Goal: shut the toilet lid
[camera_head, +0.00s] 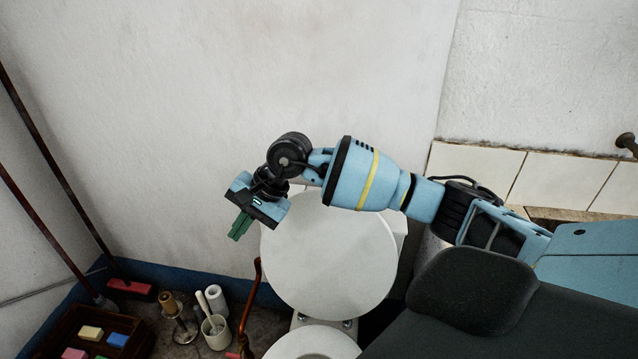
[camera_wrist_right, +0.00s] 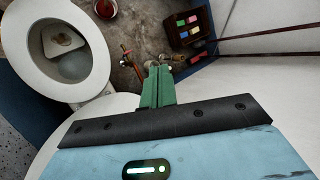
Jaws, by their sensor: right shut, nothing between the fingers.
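The white toilet lid (camera_head: 335,262) stands raised at the back of the toilet in the head view, partly covered at its top by my right arm. The toilet bowl and seat (camera_head: 315,343) show at the bottom edge of the head view. In the right wrist view the open bowl (camera_wrist_right: 72,62) is at the upper left, and part of the lid (camera_wrist_right: 97,107) shows below it. My right gripper (camera_head: 239,226) is shut and empty, with green fingers pointing down, just left of the lid's upper edge. Its fingers also show in the right wrist view (camera_wrist_right: 158,84). My left gripper is not in view.
A wooden crate with coloured blocks (camera_head: 68,338), a toilet brush in a pot (camera_head: 215,332), paper-roll holder (camera_head: 183,331) and a reddish pipe (camera_head: 250,300) stand left of the toilet. Two poles lean at the far left. A white wall is close behind.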

